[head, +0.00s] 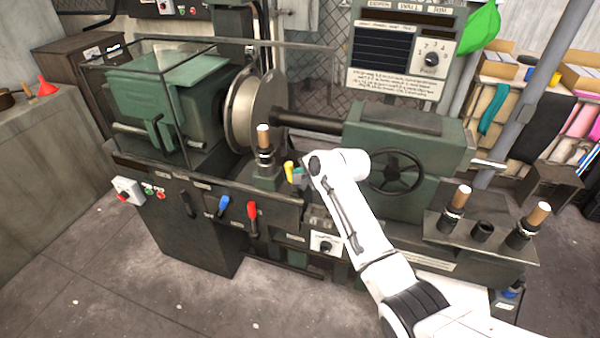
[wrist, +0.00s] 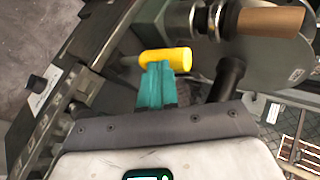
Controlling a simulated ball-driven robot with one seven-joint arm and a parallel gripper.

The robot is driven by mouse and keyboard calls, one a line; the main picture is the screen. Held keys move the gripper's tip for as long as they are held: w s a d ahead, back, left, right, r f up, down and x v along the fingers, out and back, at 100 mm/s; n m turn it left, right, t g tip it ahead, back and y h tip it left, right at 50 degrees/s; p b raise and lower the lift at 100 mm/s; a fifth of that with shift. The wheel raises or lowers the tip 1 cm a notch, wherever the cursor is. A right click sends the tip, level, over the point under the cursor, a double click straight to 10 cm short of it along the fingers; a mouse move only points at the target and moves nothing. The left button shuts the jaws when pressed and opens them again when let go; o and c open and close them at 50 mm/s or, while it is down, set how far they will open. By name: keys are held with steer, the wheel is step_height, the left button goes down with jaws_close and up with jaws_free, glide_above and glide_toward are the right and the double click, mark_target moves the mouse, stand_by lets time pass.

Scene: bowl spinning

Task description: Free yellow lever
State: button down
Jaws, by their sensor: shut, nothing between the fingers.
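The yellow lever (head: 289,170) is a short yellow handle on the lathe's front, beside the wooden-handled tool post. In the wrist view the yellow lever (wrist: 178,57) lies roughly level across the picture, on a grey stem at its left end. My gripper (head: 298,176) is right beside it. In the wrist view my gripper's teal fingers (wrist: 157,72) are together, with nothing between them. Their tips overlap the lever's lower edge; I cannot tell whether they touch it.
The wooden handle (head: 263,136) of the tool post stands close by. The round spinning disc (head: 262,112) is behind it. Blue (head: 224,205) and red (head: 252,214) levers hang on the front panel. A black handwheel (head: 397,172) is at right. The floor at front left is clear.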

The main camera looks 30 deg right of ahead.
steer(key=shift+w+a+g+h+p, duration=0.35)
steer(key=shift+w+a+g, duration=0.25)
steer(key=shift+w+a, duration=0.3)
steer(key=shift+w, duration=0.25)
steer(key=shift+r, duration=0.1)
